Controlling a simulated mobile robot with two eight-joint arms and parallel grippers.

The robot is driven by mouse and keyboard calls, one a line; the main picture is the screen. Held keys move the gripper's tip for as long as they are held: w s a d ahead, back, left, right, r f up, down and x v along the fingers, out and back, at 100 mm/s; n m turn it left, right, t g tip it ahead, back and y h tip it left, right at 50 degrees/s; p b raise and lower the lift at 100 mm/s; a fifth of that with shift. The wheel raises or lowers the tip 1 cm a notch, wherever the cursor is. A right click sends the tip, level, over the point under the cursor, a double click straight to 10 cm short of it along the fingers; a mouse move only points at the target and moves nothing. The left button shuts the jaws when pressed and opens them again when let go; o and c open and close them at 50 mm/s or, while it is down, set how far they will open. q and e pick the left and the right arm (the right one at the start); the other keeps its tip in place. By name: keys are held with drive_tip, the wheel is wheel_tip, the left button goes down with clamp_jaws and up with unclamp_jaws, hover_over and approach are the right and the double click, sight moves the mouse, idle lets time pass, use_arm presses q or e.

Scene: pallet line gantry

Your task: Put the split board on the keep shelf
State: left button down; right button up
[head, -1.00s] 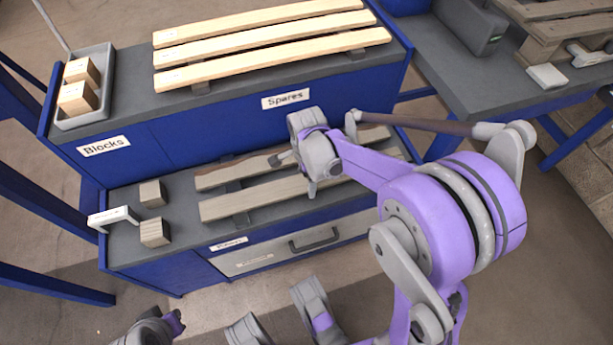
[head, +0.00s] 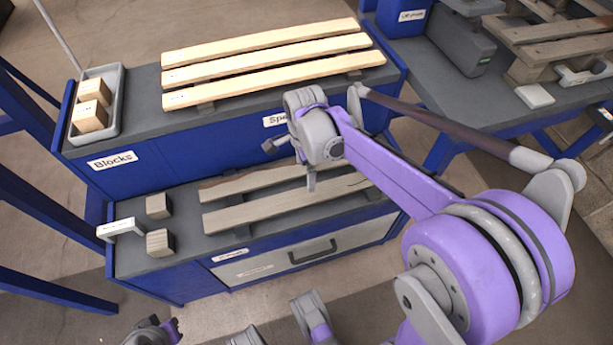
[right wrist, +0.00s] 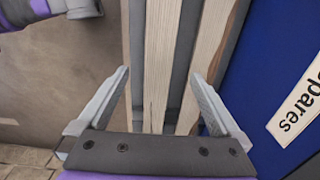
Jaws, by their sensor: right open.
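Two weathered boards lie side by side on the lower shelf in the head view. The front board (head: 253,211) has a thin dark crack-like line near its right end. The back board (head: 234,186) has a dark, wavy edge. My right gripper (head: 290,165) is open and empty above these boards, partly covering them. In the right wrist view its fingers (right wrist: 160,75) are spread, and the front board (right wrist: 160,45) runs between them, with the back board (right wrist: 210,40) to the right. I cannot make out my left gripper or read a keep shelf label.
Several pale boards (head: 260,66) lie on the upper top above the partly covered Spares label (head: 275,118). A tray of blocks (head: 117,110) stands left. Two loose blocks (head: 159,206) and a white bracket (head: 121,229) sit on the lower shelf's left end. A pallet (head: 565,50) stands on the right bench.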

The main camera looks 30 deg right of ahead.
use_arm(q)
drive_tip(key=shift+r, duration=0.1)
use_arm(e)
drive_tip(key=s+a+n+t, duration=0.2)
drive_tip(key=s+a+n, duration=0.1)
drive_tip(key=s+n, duration=0.5)
drive_tip(key=s+a+n+t, duration=0.2)
drive_tip(key=s+a+n, duration=0.1)
drive_tip(key=s+n, duration=0.6)
drive_tip(key=f+n, duration=0.1)
drive_tip(key=n, duration=0.2)
drive_tip(key=shift+a+n, duration=0.3)
drive_tip(key=shift+a, duration=0.1)
use_arm(q)
wheel_tip(320, 180, up, 22)
drive_tip(key=w+t+p, duration=0.1)
drive_tip(key=p, duration=1.8)
use_arm(e)
wheel_tip(320, 180, up, 22)
drive_tip(key=w+t, duration=0.1)
